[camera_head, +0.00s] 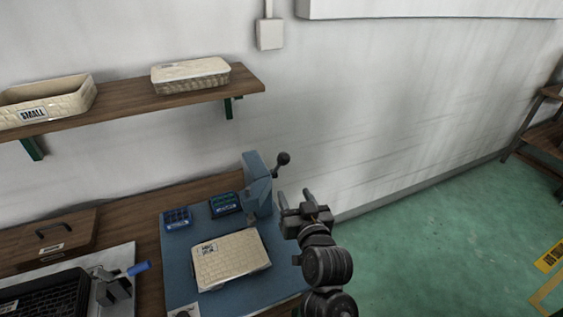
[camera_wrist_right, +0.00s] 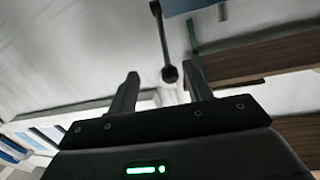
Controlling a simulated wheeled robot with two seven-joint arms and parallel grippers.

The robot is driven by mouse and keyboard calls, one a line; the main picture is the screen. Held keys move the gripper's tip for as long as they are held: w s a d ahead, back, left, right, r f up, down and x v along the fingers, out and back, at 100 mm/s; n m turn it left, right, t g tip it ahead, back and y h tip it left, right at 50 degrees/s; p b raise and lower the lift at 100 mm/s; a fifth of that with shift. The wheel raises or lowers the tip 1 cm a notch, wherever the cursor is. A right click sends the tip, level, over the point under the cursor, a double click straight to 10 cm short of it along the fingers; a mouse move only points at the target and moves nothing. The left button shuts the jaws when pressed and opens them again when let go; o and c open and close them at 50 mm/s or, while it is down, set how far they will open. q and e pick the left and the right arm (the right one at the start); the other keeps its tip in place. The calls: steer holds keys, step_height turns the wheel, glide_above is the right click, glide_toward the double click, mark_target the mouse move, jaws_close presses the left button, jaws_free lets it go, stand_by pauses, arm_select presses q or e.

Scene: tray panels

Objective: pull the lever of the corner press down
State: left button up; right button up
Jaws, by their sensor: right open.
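The corner press (camera_head: 258,185) is a blue upright at the back of a blue base. Its lever ends in a black knob (camera_head: 283,158) and points up and to the right. My right gripper (camera_head: 295,193) is open and empty, a little below and right of the knob in the head view. In the right wrist view the lever knob (camera_wrist_right: 169,74) shows in the gap between the two fingers, seemingly beyond them and not gripped. My left gripper is not in view.
A cream lidded tray (camera_head: 231,262) lies on the press's blue base (camera_head: 181,262), with two small dark blue bins (camera_head: 177,218) behind it. A wooden shelf (camera_head: 130,98) with cream trays hangs on the wall. A blue-handled clamp (camera_head: 112,287) stands left. Green floor lies open at right.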

mark_target(282, 162)
steer(key=shift+t, duration=0.5)
steer(key=w+r, duration=0.1)
steer(key=w, duration=0.3)
steer(key=w+a+p, duration=0.1)
steer(key=w, duration=0.2)
steer(key=w+a+r, duration=0.1)
steer(key=w, duration=0.3)
steer(key=shift+w+a+r, duration=0.2)
steer(key=shift+w+r, duration=0.1)
steer(key=shift+r, duration=0.05)
jaws_close()
